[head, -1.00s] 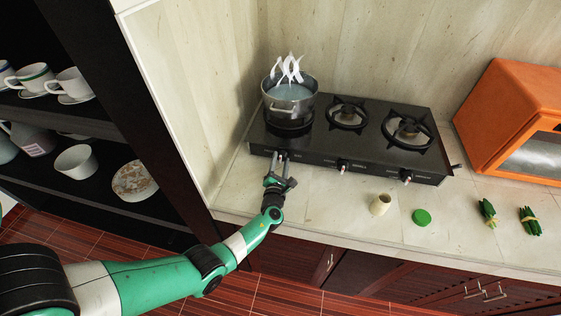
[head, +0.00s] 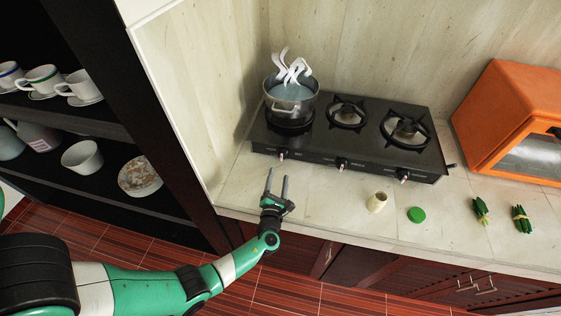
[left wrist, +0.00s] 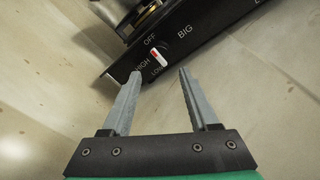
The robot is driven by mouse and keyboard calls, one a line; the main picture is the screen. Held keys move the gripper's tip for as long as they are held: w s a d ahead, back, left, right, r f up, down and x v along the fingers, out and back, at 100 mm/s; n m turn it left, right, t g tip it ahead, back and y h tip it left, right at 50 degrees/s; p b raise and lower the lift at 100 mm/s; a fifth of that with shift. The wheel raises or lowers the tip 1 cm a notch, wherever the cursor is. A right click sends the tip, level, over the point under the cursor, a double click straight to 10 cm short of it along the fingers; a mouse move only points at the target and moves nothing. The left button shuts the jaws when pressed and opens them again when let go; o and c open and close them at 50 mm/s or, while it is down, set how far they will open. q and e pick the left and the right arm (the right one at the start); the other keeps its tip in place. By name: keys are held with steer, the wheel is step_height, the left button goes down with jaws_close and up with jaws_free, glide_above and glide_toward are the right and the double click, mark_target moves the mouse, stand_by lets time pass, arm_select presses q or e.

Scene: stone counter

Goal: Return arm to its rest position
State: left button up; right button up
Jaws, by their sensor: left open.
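My left gripper (head: 277,180) is open and empty above the counter's front edge, in front of the stove's left end. Its two fingers also show apart in the left wrist view (left wrist: 155,95), with the stove's left knob (left wrist: 158,55) beyond them and not touched. The knob's red mark points between the printed words OFF, HIGH and LOW; I cannot tell its exact setting. The black stove (head: 325,148) carries a steel pot (head: 290,100) on its left burner, with white steam shapes above pale liquid. My right gripper is not in view.
On the stone counter (head: 330,200) stand a small cream jar (head: 377,202), a green lid (head: 416,214) and two green bundles (head: 481,210) (head: 521,219). An orange oven (head: 510,115) is at the right. A dark shelf (head: 100,120) with cups and dishes is at the left.

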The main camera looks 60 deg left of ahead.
arm_select(q)
steer(key=shift+v, duration=1.5)
